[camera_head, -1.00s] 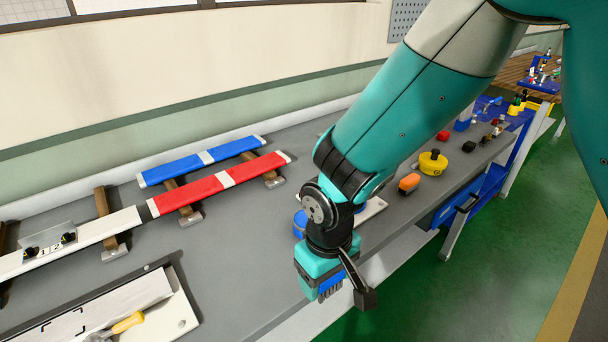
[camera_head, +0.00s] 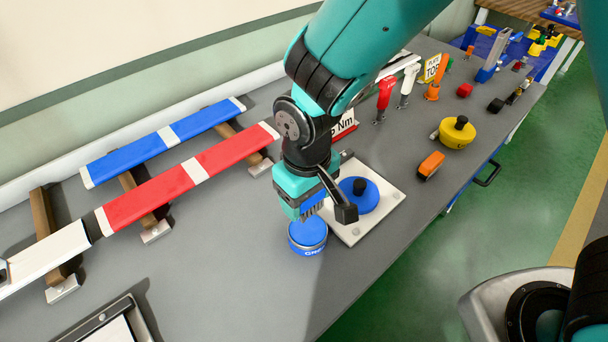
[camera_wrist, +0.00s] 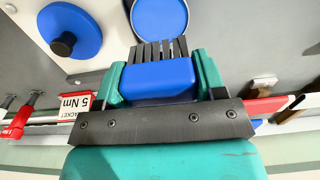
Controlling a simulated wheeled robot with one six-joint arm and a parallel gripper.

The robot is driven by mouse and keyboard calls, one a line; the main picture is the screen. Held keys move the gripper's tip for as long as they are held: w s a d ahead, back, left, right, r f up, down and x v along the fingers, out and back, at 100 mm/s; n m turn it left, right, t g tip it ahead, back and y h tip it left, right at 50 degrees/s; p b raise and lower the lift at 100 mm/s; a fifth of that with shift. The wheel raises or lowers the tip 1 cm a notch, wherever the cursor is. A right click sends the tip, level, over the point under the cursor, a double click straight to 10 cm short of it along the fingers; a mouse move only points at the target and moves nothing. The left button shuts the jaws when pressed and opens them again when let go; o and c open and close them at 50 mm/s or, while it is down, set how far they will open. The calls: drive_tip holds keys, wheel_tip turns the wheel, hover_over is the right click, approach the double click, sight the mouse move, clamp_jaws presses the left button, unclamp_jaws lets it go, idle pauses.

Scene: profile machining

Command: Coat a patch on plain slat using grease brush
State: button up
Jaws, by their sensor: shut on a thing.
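My gripper (camera_head: 303,190) is shut on the grease brush, whose blue body (camera_wrist: 157,73) sits between the teal fingers in the wrist view. Its dark bristles (camera_wrist: 160,50) point away from my wrist. In the head view the bristles hang just above or at the round blue tin (camera_head: 308,236); I cannot tell whether they touch. The tin, with partly readable lettering, also shows beyond the bristles in the wrist view (camera_wrist: 160,14). A white slat (camera_head: 42,240) lies at the left edge, partly out of frame, in line with a red slat (camera_head: 226,155).
A blue slat (camera_head: 142,149) lies behind the red one on wooden supports. A white board (camera_head: 385,222) with a blue knobbed lid (camera_head: 360,196) is beside the tin. A yellow knobbed pot (camera_head: 457,134) and orange block (camera_head: 431,165) stand right. Grey bench between slats and tin is clear.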

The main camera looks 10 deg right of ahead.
sight(306, 228)
drive_tip(key=shift+f+b, duration=2.6)
drive_tip(key=shift+f, duration=0.4)
drive_tip(key=shift+s+f, duration=0.1)
drive_tip(key=shift+f, duration=0.4)
wheel_tip(306, 228, up, 7)
drive_tip(key=p, duration=0.5)
drive_tip(key=shift+r+p, duration=0.1)
drive_tip(key=shift+p, duration=0.3)
